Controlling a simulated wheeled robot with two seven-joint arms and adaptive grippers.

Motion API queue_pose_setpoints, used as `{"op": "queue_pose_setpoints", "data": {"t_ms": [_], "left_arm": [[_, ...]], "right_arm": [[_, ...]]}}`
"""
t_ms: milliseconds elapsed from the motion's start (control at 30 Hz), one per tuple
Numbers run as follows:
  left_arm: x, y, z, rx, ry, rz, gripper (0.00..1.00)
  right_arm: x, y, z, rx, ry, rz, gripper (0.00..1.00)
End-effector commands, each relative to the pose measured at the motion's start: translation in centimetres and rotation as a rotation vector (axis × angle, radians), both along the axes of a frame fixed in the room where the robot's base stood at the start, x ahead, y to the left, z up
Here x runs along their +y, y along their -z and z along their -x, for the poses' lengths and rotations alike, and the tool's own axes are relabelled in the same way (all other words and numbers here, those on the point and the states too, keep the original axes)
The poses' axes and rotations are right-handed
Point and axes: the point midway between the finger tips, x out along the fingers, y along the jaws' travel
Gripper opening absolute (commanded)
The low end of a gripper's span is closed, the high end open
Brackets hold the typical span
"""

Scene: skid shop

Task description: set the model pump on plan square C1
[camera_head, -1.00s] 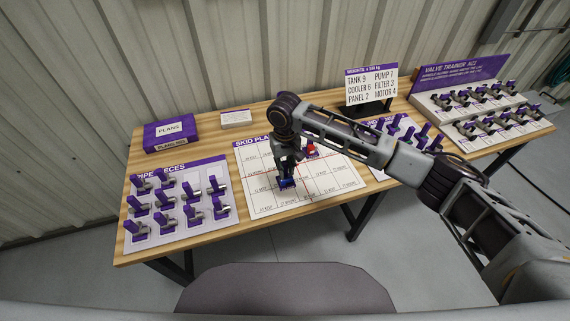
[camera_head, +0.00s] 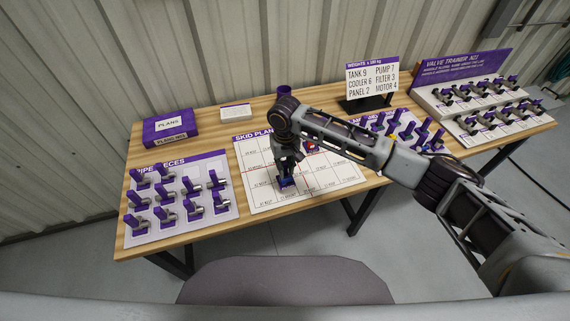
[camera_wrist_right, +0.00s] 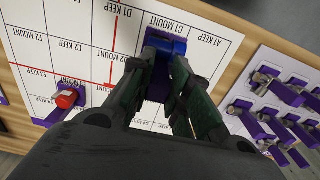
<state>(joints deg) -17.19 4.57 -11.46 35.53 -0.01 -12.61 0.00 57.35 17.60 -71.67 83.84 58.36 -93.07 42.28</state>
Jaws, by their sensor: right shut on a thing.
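The model pump, a small blue piece on a purple base, is held in my right gripper (camera_head: 288,168). In the head view the pump (camera_head: 287,185) is low over the near part of the white skid plan (camera_head: 335,178). In the right wrist view the gripper's fingers (camera_wrist_right: 163,68) are shut on the pump (camera_wrist_right: 168,42). The pump covers part of the plan just beside the printed label of square C1 (camera_wrist_right: 168,23). I cannot tell whether its base touches the plan. My left gripper is not in view.
A red piece on a purple base stands on the plan; it shows in the wrist view (camera_wrist_right: 67,98). The pipe pieces board (camera_head: 180,235) is left of the plan. A weights sign (camera_head: 371,80) and valve trainer (camera_head: 470,105) stand to the right.

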Motion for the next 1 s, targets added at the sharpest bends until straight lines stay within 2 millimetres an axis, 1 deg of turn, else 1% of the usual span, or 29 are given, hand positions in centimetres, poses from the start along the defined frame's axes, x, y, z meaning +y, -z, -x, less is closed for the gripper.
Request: {"op": "queue_pose_setpoints", "data": {"t_ms": [500,1000], "left_arm": [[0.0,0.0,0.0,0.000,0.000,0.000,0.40],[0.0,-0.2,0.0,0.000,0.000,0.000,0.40]], "right_arm": [[0.0,0.2,0.0,0.000,0.000,0.000,0.00],[0.0,1.6,0.0,0.000,0.000,0.000,0.00]]}}
